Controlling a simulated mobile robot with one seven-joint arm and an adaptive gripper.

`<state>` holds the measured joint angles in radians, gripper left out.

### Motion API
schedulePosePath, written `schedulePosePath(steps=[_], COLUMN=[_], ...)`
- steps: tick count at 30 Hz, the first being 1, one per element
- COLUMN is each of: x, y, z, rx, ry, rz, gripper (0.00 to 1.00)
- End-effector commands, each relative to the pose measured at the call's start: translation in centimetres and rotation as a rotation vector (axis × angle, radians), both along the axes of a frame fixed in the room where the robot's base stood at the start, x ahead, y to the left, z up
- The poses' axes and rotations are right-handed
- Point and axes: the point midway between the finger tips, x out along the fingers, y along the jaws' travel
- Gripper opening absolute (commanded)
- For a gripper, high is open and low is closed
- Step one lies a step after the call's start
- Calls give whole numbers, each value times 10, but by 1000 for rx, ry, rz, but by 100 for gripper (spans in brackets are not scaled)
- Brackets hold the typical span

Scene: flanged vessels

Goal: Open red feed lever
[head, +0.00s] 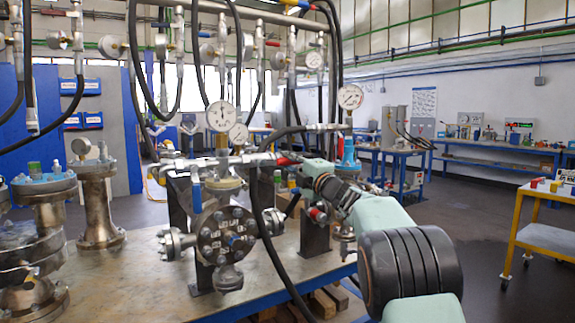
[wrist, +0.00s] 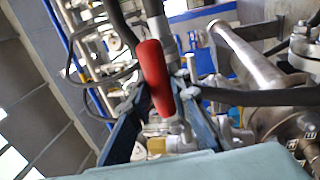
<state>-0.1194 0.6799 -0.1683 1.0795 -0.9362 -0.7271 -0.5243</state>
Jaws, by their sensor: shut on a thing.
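The red feed lever (wrist: 154,75) has a rounded red handle and stands between my fingertips in the wrist view. In the head view a small red part of it (head: 284,161) shows at the tip of my gripper (head: 302,166), above and right of the flanged vessel. My gripper (wrist: 157,95) is shut on the red lever, with a dark finger on each side of the handle. The flanged vessel (head: 228,236) has a bolted round face. The lever's pivot is mostly hidden by my gripper, and I cannot tell its exact angle.
Pressure gauges (head: 220,116) and (head: 350,97) stand on the pipework near my arm. A blue-handled valve lever (head: 196,194) is left of the vessel. The metal bench top (head: 140,270) is partly clear at front left.

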Motion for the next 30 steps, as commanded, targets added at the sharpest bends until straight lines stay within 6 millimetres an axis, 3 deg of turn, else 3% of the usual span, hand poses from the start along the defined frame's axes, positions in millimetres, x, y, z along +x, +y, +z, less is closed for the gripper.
schedulePosePath(steps=[14,15,19,30], x=[0,0,0,-2], y=[0,0,0,-1], z=[3,3,3,1], rx=[-13,-13,-13,-11], ry=[-11,-11,-11,-7], rz=[1,1,1,-1], gripper=[0,19,34,36])
